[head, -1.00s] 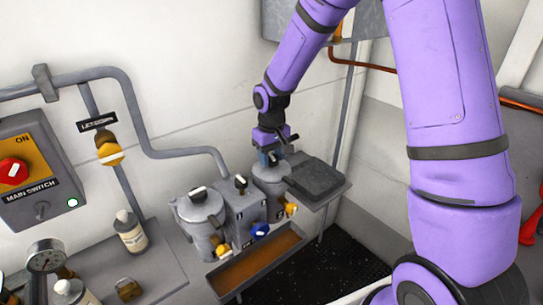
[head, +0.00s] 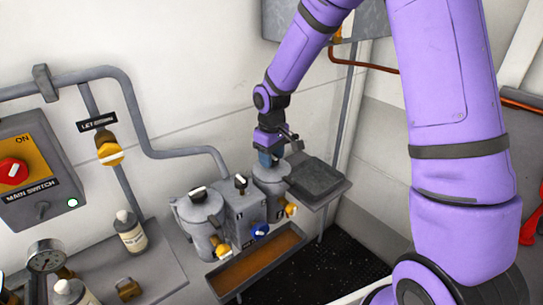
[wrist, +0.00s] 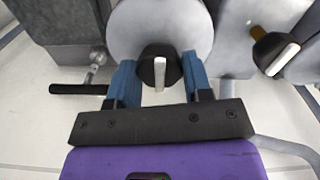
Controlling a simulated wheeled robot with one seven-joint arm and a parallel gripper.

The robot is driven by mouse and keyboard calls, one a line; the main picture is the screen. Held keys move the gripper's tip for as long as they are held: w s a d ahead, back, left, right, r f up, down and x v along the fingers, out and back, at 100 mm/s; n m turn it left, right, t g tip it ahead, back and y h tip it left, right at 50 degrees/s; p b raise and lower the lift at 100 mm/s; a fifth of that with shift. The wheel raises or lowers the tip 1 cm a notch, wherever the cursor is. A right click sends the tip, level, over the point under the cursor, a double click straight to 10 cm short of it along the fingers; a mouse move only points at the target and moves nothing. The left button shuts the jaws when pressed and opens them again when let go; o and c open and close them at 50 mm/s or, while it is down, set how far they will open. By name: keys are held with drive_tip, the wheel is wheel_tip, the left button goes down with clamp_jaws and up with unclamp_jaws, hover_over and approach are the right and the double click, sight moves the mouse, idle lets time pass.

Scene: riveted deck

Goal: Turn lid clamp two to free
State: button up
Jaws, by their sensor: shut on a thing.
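The lid clamp under my gripper is a black round knob (wrist: 151,68) with a white bar, on the grey lid (wrist: 125,35) of the right-hand canister (head: 271,186). In the wrist view the white bar runs nearly up and down the picture. My gripper (wrist: 159,76) has its blue fingers on both sides of the knob and is shut on it. In the head view my gripper (head: 268,159) points down onto that canister's lid and hides the knob. A second black knob (head: 198,194) with a white bar tops the left canister.
Between the canisters stands a grey block (head: 243,212) with its own knob (head: 240,182). A dark tray (head: 317,177) sits close at the right. A brown-filled trough (head: 255,265) lies in front. In the wrist view a black-handled lever (wrist: 78,89) is beside the left finger.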

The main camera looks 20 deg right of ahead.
drive_tip(key=shift+w, duration=0.1)
drive_tip(key=o, duration=0.9)
drive_tip(key=shift+r, duration=0.1)
drive_tip(key=shift+r, duration=5.35)
drive_tip(key=s+d+r+m+t, duration=0.3)
drive_tip(key=s+d+r, duration=0.1)
drive_tip(key=s+r, duration=1)
drive_tip(key=s+d+m, duration=0.1)
drive_tip(key=s, duration=0.4)
drive_tip(key=s+d+m+t, duration=0.1)
drive_tip(key=s, duration=0.4)
drive_tip(key=s+d+r+m+t, duration=0.1)
drive_tip(key=s, duration=0.4)
drive_tip(key=shift+s+r, duration=0.1)
drive_tip(key=shift+s, duration=0.25)
